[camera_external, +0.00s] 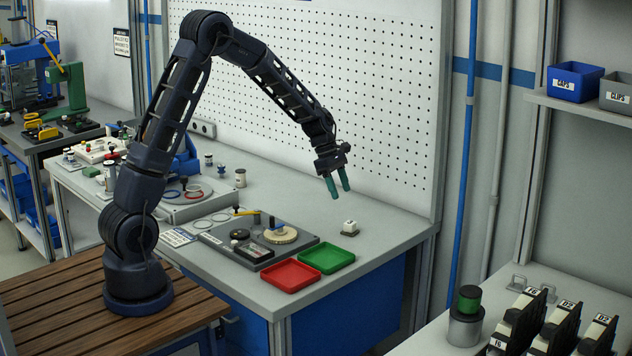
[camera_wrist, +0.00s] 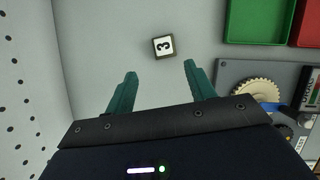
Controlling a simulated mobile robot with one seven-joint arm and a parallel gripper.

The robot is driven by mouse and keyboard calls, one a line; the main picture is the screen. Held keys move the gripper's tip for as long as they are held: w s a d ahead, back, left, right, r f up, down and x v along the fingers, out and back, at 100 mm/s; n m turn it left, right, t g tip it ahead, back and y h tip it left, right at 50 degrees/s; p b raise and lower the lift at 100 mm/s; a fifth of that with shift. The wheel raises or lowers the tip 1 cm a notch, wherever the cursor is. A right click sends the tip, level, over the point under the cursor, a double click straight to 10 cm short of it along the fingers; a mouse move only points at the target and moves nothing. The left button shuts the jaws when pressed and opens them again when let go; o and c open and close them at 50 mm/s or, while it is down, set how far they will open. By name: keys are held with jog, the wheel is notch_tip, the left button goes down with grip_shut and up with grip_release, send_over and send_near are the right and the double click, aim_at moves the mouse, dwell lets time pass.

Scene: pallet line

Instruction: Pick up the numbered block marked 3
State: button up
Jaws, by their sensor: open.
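The numbered block (camera_external: 349,228) is a small, light block standing alone on the grey workbench, right of the green tray in the outside view. In the wrist view the block (camera_wrist: 163,46) shows a white face with a black 3, ahead of my fingertips. My gripper (camera_external: 340,195) hangs above the bench, to the left of and higher than the block. Its two green fingers are spread apart with nothing between them, and they also show in the wrist view (camera_wrist: 160,68).
A green tray (camera_external: 326,258) and a red tray (camera_external: 291,275) lie near the bench's front edge. A dark fixture board (camera_external: 225,239) with a gear (camera_external: 281,235) lies left of them. A white pegboard (camera_external: 390,110) stands behind the bench. The bench around the block is clear.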

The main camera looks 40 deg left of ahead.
send_over(350, 222)
jog(key=a, duration=0.3)
jog(key=f, duration=0.5)
jog(key=shift+d, duration=0.25)
jog(key=shift+s+x, duration=0.2)
jog(key=shift+x, duration=2.4)
jog(key=shift+c, duration=0.4)
jog(key=c, duration=1)
